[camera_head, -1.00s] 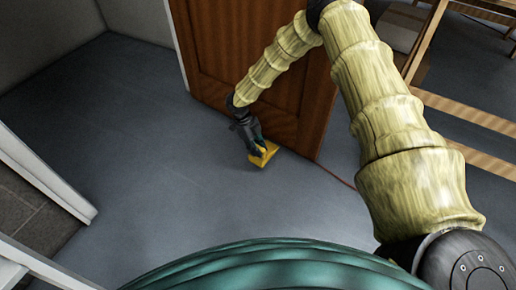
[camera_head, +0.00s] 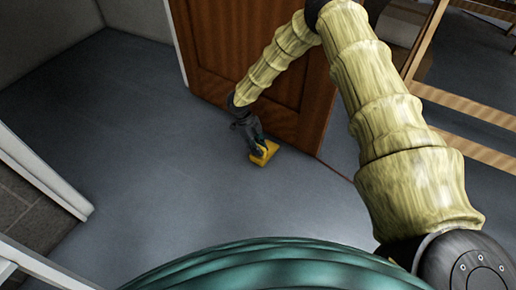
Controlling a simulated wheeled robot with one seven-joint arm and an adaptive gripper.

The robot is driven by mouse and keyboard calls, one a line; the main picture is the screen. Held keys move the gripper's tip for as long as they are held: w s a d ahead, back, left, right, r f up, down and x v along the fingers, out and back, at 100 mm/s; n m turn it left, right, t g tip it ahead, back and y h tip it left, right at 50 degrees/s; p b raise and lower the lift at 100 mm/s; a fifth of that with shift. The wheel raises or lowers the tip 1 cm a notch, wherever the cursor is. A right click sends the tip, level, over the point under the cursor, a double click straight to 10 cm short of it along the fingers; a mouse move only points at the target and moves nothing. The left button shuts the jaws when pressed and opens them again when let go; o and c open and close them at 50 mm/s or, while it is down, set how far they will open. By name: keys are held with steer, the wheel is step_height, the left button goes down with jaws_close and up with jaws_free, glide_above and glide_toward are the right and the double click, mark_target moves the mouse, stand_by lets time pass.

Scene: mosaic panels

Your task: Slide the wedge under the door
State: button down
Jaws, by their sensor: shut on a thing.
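The yellow wedge (camera_head: 264,154) is low at the floor, close in front of the bottom edge of the brown wooden door (camera_head: 300,92). My gripper (camera_head: 259,147) points down and is shut on the wedge. The fingers cover part of the wedge's left side. The wedge appears beside the door's lower edge; I cannot tell whether it touches the door or the floor.
Grey floor (camera_head: 150,160) is clear to the left and in front of the door. A white frame (camera_head: 45,170) stands at the left. A wooden frame (camera_head: 465,108) with slats is at the right, beyond the door.

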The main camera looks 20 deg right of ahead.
steer(key=shift+w+d+p, duration=0.1)
steer(key=shift+w+d, duration=0.45)
steer(key=shift+d, duration=0.3)
steer(key=shift+w+d+p, duration=0.15)
steer(key=shift+w+d, duration=0.4)
steer(key=shift+d, duration=0.3)
steer(key=shift+w+d+p, duration=0.1)
steer(key=shift+w+d, duration=0.45)
steer(key=shift+d, duration=0.3)
stand_by(0.5)
steer(key=c, duration=1.2)
jaws_free()
steer(key=shift+f, duration=0.1)
steer(key=shift+o, duration=0.2)
steer(key=shift+s, duration=0.1)
steer(key=shift+a, duration=0.1)
steer(key=shift+r, duration=0.25)
steer(key=s+d+p+v, duration=0.1)
steer(key=p+v, duration=0.3)
steer(key=v, duration=0.5)
steer(key=s+r+p+v, duration=0.1)
steer(key=p+v, duration=0.4)
steer(key=v, duration=0.5)
steer(key=shift+s+d+r, duration=0.15)
steer(key=shift+d+r, duration=0.2)
steer(key=shift+r, duration=0.15)
